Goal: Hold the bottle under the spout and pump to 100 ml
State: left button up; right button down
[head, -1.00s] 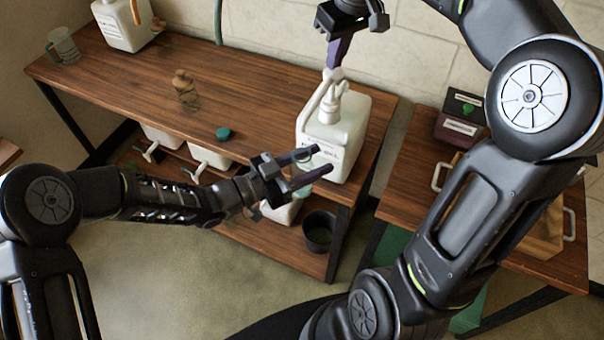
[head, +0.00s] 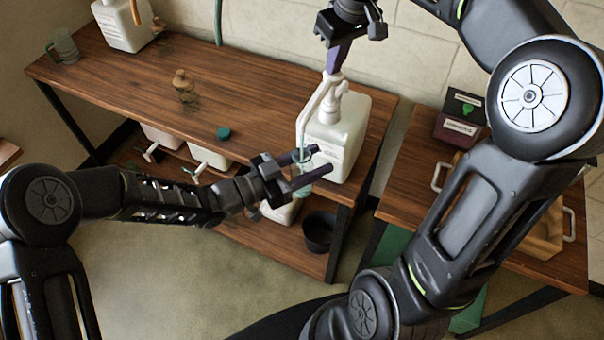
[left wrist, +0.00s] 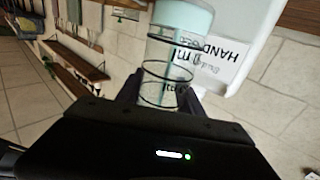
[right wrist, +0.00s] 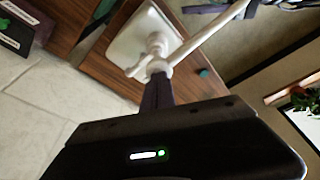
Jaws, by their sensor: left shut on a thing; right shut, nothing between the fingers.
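The white pump jug (head: 352,135) stands at the right end of the wooden bench, with a white pump head (head: 333,85) and a spout (head: 305,118) reaching down to the left. My left gripper (head: 304,170) is shut on a clear bottle (head: 304,158) at the jug's front, under the spout's end. In the left wrist view the bottle (left wrist: 172,55) has dark rings, and pale teal liquid fills its lower part; the exact level is unreadable. My right gripper (head: 337,62) is shut and empty, its fingertips on or just above the pump head (right wrist: 156,65).
A teal cap (head: 224,133) and a small amber bottle (head: 184,85) stand on the bench. A green mug (head: 64,47) and another white jug (head: 124,25) are at the far left. A dark bucket (head: 319,231) is on the lower shelf. A side table (head: 405,190) stands right.

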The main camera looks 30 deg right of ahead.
aim_at(334, 77)
jog(key=shift+s+x, duration=0.25)
jog(key=shift+x, duration=0.7)
jog(key=shift+s+x, duration=0.2)
jog(key=shift+x, duration=0.75)
jog(key=shift+w+v, duration=0.2)
jog(key=shift+v, duration=0.65)
jog(key=shift+w+v, duration=0.2)
jog(key=shift+v, duration=0.65)
jog(key=shift+w+v, duration=0.2)
jog(key=shift+v, duration=0.65)
jog(key=shift+r, duration=0.15)
jog(key=shift+s+f, duration=0.1)
jog(key=shift+f, duration=2.65)
jog(key=shift+r, duration=0.1)
jog(key=shift+w+v, duration=0.2)
jog(key=shift+v, duration=0.65)
jog(key=shift+w+v, duration=0.2)
jog(key=shift+v, duration=0.7)
jog(key=shift+w+v, duration=0.25)
jog(key=shift+v, duration=0.6)
